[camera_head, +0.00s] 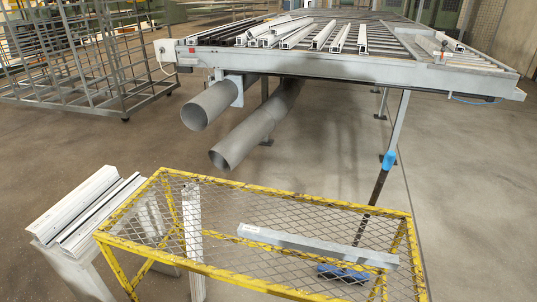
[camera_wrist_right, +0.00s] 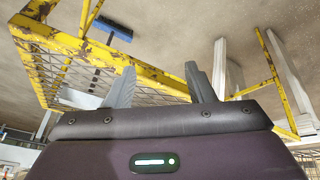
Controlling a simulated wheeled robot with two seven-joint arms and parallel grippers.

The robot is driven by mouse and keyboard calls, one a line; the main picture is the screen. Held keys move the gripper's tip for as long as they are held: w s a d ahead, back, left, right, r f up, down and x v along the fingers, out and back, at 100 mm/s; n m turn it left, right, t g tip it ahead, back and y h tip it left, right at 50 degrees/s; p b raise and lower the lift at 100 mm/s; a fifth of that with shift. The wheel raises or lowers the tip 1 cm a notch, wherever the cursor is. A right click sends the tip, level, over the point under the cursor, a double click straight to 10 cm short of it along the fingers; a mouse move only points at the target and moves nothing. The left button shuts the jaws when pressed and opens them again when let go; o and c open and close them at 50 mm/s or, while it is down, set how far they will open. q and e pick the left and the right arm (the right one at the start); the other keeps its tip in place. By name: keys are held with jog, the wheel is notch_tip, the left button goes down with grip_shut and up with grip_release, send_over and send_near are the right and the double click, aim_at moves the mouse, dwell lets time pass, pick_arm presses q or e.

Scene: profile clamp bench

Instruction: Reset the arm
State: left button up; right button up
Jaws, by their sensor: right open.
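My right gripper (camera_wrist_right: 161,86) shows in the right wrist view with its two grey fingers apart and nothing between them. Beyond the fingers is the yellow frame of a mesh-topped table (camera_wrist_right: 150,75), seen at a slant. The head view shows neither of my grippers. There, the yellow mesh table (camera_head: 285,197) stands in the foreground, and a grey profile bar (camera_head: 317,245) lies across its right part. My left gripper is in neither view.
White profiles (camera_head: 85,212) lie on a stand left of the yellow table. A large roller table (camera_head: 350,68) with several profiles stands behind, two grey pipes (camera_head: 243,140) below it. A blue-headed broom (camera_head: 378,185) leans there. A metal rack (camera_head: 85,70) stands back left. Floor is clear at right.

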jog(key=s+d+f+m+g+p, duration=0.1)
jog(key=s+f, duration=0.2)
jog(key=f, duration=1.2)
jog(key=s+d+f+m+g+p, duration=0.1)
jog(key=s+f+g, duration=0.15)
jog(key=f, duration=1.25)
pick_arm(q)
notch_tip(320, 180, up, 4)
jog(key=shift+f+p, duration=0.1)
jog(key=shift+p, duration=0.85)
pick_arm(e)
jog(key=s+d+f, duration=0.3)
jog(key=s+f, duration=1.2)
jog(key=s, duration=0.4)
jog(key=shift+f, duration=0.4)
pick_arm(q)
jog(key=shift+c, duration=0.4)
pick_arm(e)
jog(key=shift+s+d+g, duration=0.1)
jog(key=shift+g, duration=0.15)
jog(key=shift+c, duration=0.4)
